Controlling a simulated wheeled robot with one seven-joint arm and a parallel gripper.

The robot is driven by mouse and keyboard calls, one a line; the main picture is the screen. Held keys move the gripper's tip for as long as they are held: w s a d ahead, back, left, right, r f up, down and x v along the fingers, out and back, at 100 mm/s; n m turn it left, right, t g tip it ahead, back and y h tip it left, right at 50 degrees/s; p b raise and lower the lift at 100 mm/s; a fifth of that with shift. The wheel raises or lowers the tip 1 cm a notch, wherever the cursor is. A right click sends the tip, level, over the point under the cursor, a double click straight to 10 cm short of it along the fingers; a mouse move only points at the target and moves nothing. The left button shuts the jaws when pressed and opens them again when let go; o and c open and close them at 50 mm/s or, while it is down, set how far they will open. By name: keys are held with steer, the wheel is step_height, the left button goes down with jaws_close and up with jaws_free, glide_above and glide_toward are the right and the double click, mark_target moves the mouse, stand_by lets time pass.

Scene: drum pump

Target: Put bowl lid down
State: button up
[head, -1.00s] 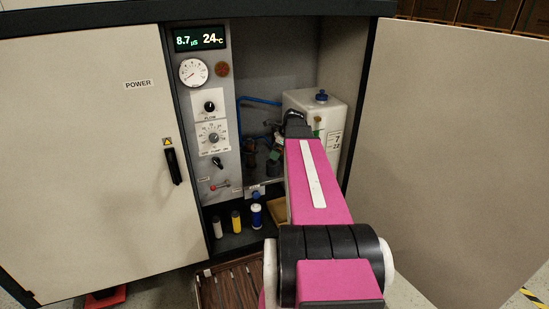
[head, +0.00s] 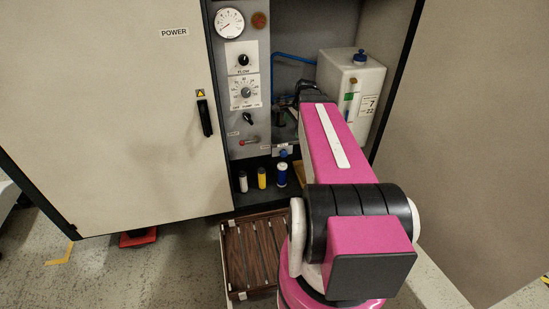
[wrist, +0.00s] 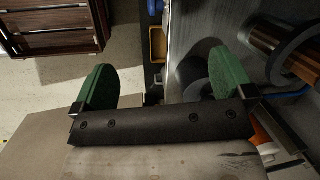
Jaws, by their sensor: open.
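In the wrist view my gripper (wrist: 160,72) is open, its two green fingers wide apart with nothing held between them. I cannot make out a bowl lid for certain in either view. A brown, copper-toned cylinder with a dark grey ring (wrist: 288,48) is at the upper right of the wrist view, beyond the right finger and apart from it. In the head view my arm reaches into the open cabinet (head: 216,110) and hides the gripper and what is around it.
A white tank with a blue cap (head: 345,80) stands right of my arm. A control panel (head: 243,110) is at the left, above several small bottles (head: 262,178). A slatted wooden crate (head: 252,255) sits below, also in the wrist view (wrist: 50,35). Open doors (head: 110,130) flank the cabinet.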

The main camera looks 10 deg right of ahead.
steer(key=s+a+f+n+h, duration=0.1)
steer(key=s+a+f+n, duration=0.3)
steer(key=s+a+n, duration=0.1)
steer(key=s+a+f+n+g+h, duration=0.1)
steer(key=s+a+f+n, duration=0.3)
steer(key=n, duration=0.6)
steer(key=shift+s+a+n, duration=0.3)
steer(key=shift+s+a, duration=0.6)
steer(key=shift+a, duration=0.45)
